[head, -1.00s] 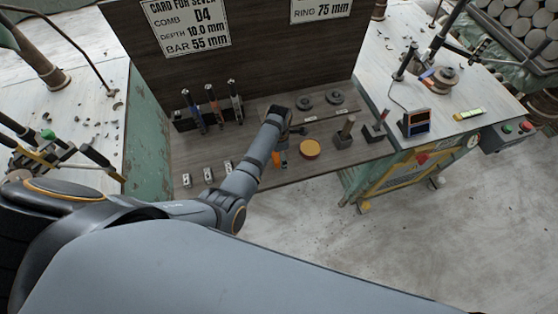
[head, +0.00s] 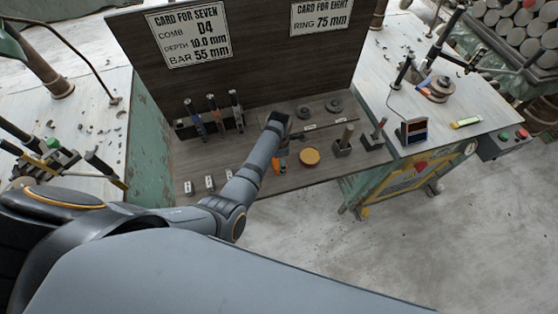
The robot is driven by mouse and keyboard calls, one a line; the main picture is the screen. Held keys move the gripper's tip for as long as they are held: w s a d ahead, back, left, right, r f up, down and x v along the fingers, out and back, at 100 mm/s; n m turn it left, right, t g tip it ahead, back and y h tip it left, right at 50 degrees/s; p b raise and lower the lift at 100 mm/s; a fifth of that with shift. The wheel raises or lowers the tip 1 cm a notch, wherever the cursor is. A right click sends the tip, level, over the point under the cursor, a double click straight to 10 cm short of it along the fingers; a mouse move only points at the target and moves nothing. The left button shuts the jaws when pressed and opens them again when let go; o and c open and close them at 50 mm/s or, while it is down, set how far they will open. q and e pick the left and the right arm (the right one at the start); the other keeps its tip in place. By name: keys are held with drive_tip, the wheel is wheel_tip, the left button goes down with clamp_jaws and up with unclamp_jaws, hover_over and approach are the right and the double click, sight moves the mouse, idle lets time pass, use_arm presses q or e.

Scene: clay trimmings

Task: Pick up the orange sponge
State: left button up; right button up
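The orange sponge (head: 309,156) looks like a round, flat disc with a darker rim. It lies on the brown bench shelf (head: 240,165) in the middle of the head view. My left arm reaches in from the left, and my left gripper (head: 282,161) points down just left of the sponge, seemingly apart from it. The gripper is small and partly hidden by my wrist, so I cannot tell whether its fingers are open or shut. A small orange piece shows beside it; I cannot tell what it is. My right gripper is not in view.
Dark blocks with upright handles (head: 344,141) stand right of the sponge. Dark discs (head: 333,105) lie behind it. Upright tools (head: 213,113) stand in a rack at the left, with small metal blocks (head: 210,182) in front. A back panel (head: 262,60) carries cards.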

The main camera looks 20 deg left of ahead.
sight(275, 167)
use_arm(q)
drive_tip(key=s+r+p, duration=0.1)
drive_tip(key=r+p, duration=0.1)
drive_tip(key=p, duration=0.1)
drive_tip(key=s+r+p, duration=0.1)
drive_tip(key=r+p, duration=0.1)
drive_tip(key=p, duration=0.1)
drive_tip(key=s+r+p, duration=0.1)
drive_tip(key=r+p, duration=0.2)
drive_tip(key=shift+s+a, duration=0.1)
drive_tip(key=shift+a, duration=0.2)
drive_tip(key=s+a+r+b, duration=0.1)
drive_tip(key=s+r, duration=0.3)
drive_tip(key=s, duration=0.6)
drive_tip(key=shift+s+a+r, duration=0.3)
drive_tip(key=shift+a+r, duration=0.05)
drive_tip(key=shift+a, duration=0.15)
